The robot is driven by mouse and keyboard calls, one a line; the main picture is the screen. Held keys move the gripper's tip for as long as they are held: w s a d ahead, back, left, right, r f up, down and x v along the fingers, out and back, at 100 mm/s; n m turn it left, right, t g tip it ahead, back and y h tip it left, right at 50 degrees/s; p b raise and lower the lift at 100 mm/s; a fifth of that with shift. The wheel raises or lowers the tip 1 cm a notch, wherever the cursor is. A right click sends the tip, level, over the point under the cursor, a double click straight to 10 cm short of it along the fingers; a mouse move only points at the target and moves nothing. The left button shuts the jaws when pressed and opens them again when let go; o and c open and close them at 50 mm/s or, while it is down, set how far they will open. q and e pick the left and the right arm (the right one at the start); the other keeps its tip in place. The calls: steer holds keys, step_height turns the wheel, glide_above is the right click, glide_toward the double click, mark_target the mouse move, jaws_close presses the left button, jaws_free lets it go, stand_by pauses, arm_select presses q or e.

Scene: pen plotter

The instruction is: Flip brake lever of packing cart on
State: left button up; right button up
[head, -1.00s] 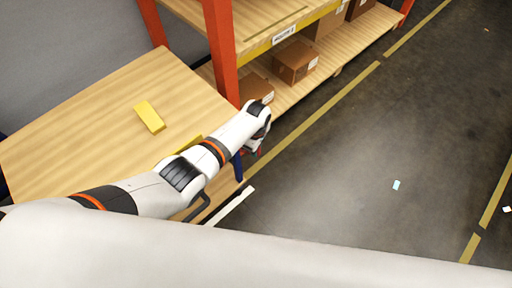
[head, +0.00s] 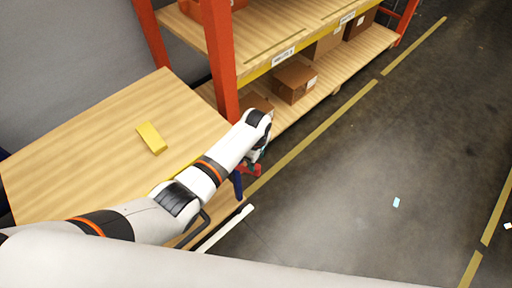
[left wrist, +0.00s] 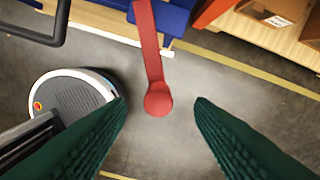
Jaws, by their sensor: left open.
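The red brake lever (left wrist: 151,50) hangs from the blue frame of the packing cart in the left wrist view, its round knob pointing toward me. A bit of the red lever (head: 252,170) also shows in the head view, beside the cart's blue leg (head: 238,184). My left gripper (left wrist: 161,103) is open, with one green finger on each side of the knob in the picture. I cannot tell whether the knob is at fingertip depth; no contact shows. In the head view my left gripper (head: 262,154) is mostly hidden behind its wrist. My right gripper is not in view.
The cart's wooden top (head: 90,145) carries a yellow block (head: 151,138). A black handle (left wrist: 38,35) and a white bar (head: 226,228) lie at its near side. An orange-posted shelf (head: 218,55) with cardboard boxes (head: 294,82) stands close behind. The floor to the right is mostly clear.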

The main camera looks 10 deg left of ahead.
arm_select(q)
step_height(320, 180, up, 6)
steer(key=shift+r, duration=0.25)
stand_by(0.5)
